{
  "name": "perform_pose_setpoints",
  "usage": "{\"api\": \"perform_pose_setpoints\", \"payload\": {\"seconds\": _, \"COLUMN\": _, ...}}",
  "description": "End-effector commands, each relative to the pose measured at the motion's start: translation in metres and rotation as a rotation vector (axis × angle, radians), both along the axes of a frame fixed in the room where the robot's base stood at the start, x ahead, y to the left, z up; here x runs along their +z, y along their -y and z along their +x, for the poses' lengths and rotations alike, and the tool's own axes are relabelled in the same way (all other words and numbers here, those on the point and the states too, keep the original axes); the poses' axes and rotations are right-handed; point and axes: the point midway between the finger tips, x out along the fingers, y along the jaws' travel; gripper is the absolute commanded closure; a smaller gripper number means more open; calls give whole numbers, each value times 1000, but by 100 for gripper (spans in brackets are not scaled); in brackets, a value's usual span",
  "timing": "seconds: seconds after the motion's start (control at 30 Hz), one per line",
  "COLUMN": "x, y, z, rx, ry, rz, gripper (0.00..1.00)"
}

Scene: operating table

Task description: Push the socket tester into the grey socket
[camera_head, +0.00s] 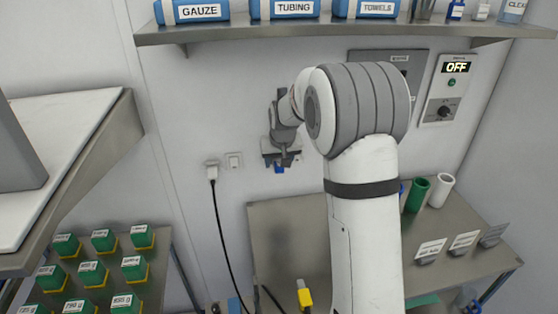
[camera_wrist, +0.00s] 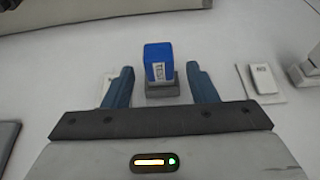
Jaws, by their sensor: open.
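The socket tester (camera_wrist: 158,62) is a blue block with a white label reading TEST. It stands at the grey socket (camera_wrist: 162,90) on the wall; how deep it sits, I cannot tell. My gripper (camera_wrist: 160,70) is open, with one blue-grey finger on each side of the tester and a gap on both sides. In the head view, my gripper (camera_head: 280,152) is close to the wall, and a bit of the blue tester (camera_head: 279,169) shows just below it. The grey socket is hidden there behind my gripper.
A white switch plate (camera_head: 234,160) and a white plug with a black cable (camera_head: 212,170) are left of my gripper. A shelf (camera_head: 330,32) with labelled blue packs runs above. A metal table (camera_head: 290,225) stands below, and green-topped boxes (camera_head: 103,241) are at lower left.

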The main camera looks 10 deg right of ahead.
Motion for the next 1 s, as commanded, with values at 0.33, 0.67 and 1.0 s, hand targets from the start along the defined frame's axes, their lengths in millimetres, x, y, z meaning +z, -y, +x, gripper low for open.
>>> {"api": "perform_pose_setpoints", "payload": {"seconds": 0.33, "x": 30, "y": 0, "z": -12, "rx": 0, "ry": 4, "rz": 0, "gripper": 48}}
{"api": "perform_pose_setpoints", "payload": {"seconds": 0.67, "x": 69, "y": 0, "z": -28, "rx": 0, "ry": 1, "rz": 0, "gripper": 48}}
{"api": "perform_pose_setpoints", "payload": {"seconds": 1.0, "x": 75, "y": 0, "z": -35, "rx": 0, "ry": -1, "rz": 0, "gripper": 48}}
